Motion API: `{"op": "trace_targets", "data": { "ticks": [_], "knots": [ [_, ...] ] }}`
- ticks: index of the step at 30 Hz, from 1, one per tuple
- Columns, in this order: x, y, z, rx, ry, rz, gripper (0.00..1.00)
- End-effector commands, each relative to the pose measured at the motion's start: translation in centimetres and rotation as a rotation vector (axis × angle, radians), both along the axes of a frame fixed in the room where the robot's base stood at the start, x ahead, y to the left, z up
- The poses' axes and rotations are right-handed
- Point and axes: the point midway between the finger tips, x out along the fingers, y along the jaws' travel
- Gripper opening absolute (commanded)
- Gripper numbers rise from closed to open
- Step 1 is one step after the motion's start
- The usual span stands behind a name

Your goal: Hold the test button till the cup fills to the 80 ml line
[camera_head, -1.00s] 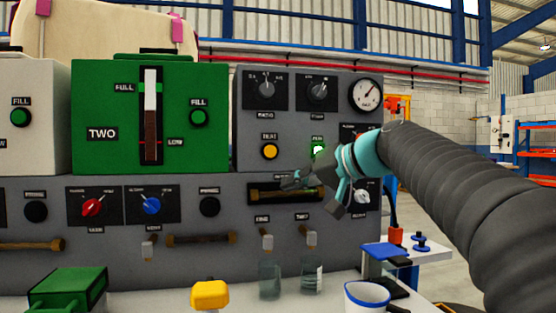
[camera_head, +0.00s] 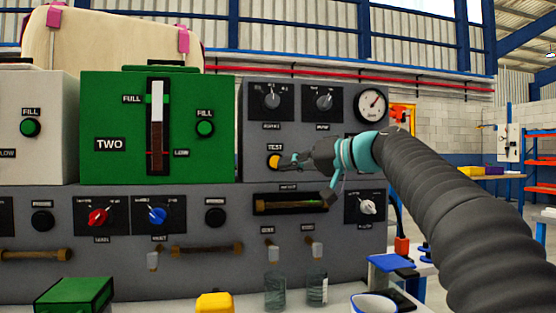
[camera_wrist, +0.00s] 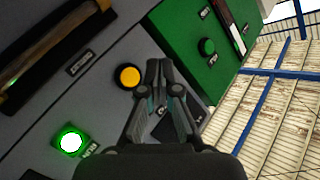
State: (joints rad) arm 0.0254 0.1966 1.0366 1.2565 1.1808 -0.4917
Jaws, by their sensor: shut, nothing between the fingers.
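The yellow test button (camera_head: 274,161), under its TEST label, is on the upper grey panel; it also shows in the wrist view (camera_wrist: 127,76). My gripper (camera_head: 287,162) is shut and empty, its tips close to the button's right side in the head view. In the wrist view the gripper tips (camera_wrist: 160,66) appear beside the button, not over its face. I cannot tell whether they touch anything. Two clear vessels, a left one (camera_head: 275,291) and a right one (camera_head: 317,289), stand under spouts. Their marks and fill levels are too small to read.
A green-lit button (camera_wrist: 70,140) is on the same panel; my gripper hides it in the head view. A white blue-rimmed cup (camera_head: 374,305) and a yellow object (camera_head: 215,303) are at the front.

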Motion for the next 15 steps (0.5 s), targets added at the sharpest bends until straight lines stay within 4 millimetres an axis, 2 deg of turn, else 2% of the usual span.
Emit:
{"op": "trace_targets", "data": {
  "ticks": [6, 15],
  "knots": [
    [2.8, 0.8, 0.4, 0.0, 0.002, 0.0, 0.0],
    [5.8, 1.7, 0.2, 0.0, 0.0, 0.001, 0.0]
  ]
}}
